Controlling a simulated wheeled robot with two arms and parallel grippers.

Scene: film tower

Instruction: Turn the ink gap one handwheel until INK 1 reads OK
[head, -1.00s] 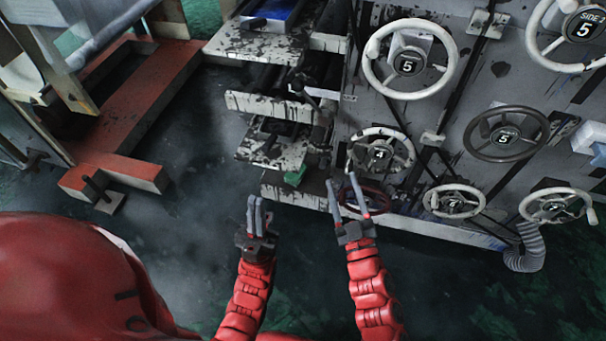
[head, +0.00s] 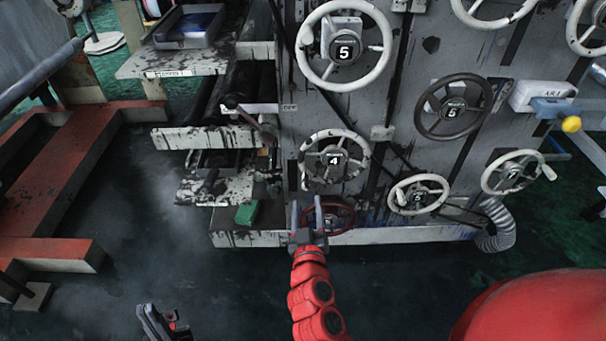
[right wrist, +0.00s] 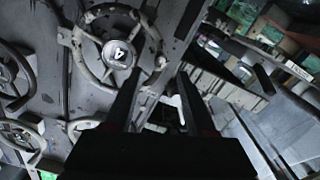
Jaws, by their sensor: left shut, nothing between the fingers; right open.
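Several handwheels sit on the grey machine panel: white ones reading 5 (head: 384,57) and 4 (head: 362,155), and a dark one reading 5 (head: 488,105). A low dark-red handwheel (head: 349,219) is partly hidden behind my right gripper (head: 307,212). My right gripper is open, its fingers pointing up at that wheel's left side; I cannot tell whether they touch. The wheel reading 4 (right wrist: 86,70) is beyond the fingers in the right wrist view. My left gripper (head: 152,318) is shut and empty, low at the left, away from the panel. No INK 1 label or OK reading is legible.
Two more white handwheels (head: 446,196) (head: 541,172) stand low at the right, above a ribbed hose (head: 497,226). Ink-spattered shelves (head: 168,138) and a green block (head: 247,213) are left of the panel. A red frame (head: 60,184) stands further left, with open floor between.

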